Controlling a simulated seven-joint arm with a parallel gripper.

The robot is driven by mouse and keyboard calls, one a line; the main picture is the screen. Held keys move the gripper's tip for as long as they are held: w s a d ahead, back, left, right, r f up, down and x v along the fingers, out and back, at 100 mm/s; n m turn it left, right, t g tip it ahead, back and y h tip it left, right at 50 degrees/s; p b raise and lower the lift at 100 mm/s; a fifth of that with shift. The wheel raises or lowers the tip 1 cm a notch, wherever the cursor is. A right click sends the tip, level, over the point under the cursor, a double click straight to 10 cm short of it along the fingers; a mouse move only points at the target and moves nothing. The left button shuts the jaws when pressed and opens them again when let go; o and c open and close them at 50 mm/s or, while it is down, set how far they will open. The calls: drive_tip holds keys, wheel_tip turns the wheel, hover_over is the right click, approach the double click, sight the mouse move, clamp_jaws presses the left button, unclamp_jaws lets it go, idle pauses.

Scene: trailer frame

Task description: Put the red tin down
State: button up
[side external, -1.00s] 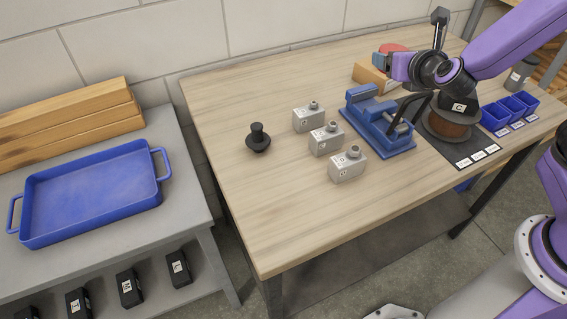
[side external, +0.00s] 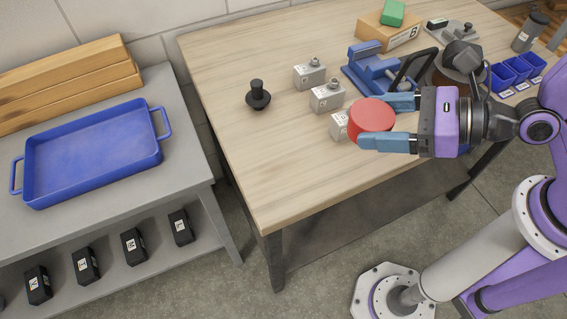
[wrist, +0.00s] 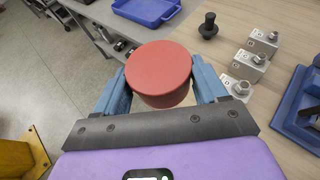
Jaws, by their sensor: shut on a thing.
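The red tin (side external: 371,117) is round with a flat top. My gripper (side external: 388,122) is shut on it, with one blue finger on each side. In the side external view the tin is over the front part of the wooden table and covers part of the nearest grey block. The wrist view shows the tin (wrist: 160,72) upright between the two fingers (wrist: 160,88), apparently held above the table. Its exact height cannot be told.
Several grey blocks with knobs (side external: 327,97) stand on the wooden table (side external: 290,170), beside a black knob-shaped piece (side external: 257,96) and a blue vise-like fixture (side external: 368,72). A blue tray (side external: 90,155) lies on the grey bench at left. The table's front left is clear.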

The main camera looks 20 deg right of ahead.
drive_tip(key=shift+f, duration=1.8)
drive_tip(key=shift+w+a+f, duration=0.1)
drive_tip(key=shift+f, duration=0.05)
drive_tip(key=shift+x, duration=1.95)
hover_over(290, 168)
drive_tip(key=f, duration=0.7)
drive_tip(key=shift+s+d, duration=0.4)
drive_tip(key=shift+w+a+f, duration=0.35)
drive_tip(key=shift+w+f, duration=0.05)
drive_tip(key=shift+f, duration=1.7)
drive_tip(key=shift+f, duration=0.1)
